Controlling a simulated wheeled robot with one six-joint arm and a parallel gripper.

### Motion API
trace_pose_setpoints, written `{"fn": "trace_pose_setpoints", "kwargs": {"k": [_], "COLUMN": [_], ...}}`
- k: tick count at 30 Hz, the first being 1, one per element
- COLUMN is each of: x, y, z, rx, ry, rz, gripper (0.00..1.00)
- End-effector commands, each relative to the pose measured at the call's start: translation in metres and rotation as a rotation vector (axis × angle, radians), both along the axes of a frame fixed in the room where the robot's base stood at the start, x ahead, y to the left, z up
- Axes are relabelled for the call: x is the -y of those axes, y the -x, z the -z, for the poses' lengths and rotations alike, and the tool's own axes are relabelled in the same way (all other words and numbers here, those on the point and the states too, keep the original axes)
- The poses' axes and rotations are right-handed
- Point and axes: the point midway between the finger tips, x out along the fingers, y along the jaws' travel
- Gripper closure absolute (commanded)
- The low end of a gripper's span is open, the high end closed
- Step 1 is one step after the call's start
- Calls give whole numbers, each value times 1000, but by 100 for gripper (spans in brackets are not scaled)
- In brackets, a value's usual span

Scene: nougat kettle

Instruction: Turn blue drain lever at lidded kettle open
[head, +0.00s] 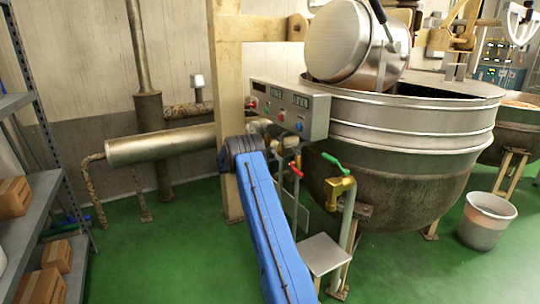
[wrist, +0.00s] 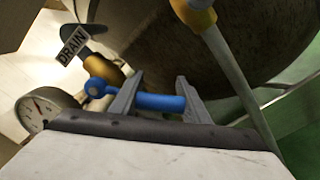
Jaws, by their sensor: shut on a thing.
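The lidded kettle (head: 415,180) is a large steel bowl, and its round lid (head: 345,42) is tilted up. In the wrist view the blue drain lever (wrist: 160,101) lies roughly level across the picture, beside a brass valve body (wrist: 102,76) and a tag reading DRAIN (wrist: 72,46). My gripper (wrist: 160,82) has its two grey fingers on the lever, one near the round hub and one near the free end. The kettle's dark underside (wrist: 200,45) is just behind. In the head view my blue arm hides the lever and the gripper.
A red lever (head: 296,170) and a green lever (head: 333,160) on a brass valve stand right of my arm. A control box (head: 290,107) is above. A gauge (wrist: 38,108) is close left of the gripper. A bucket (head: 487,220) stands at right, shelves (head: 45,215) at left.

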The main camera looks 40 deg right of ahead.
Motion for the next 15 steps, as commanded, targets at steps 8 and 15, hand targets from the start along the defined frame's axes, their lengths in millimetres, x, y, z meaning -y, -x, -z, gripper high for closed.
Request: {"fn": "trace_pose_setpoints", "kwargs": {"k": [8, 15], "x": [0, 0], "y": [-4, -5], "z": [6, 6], "rx": [70, 82], "ry": [16, 19], "rz": [1, 1], "gripper": [98, 98]}}
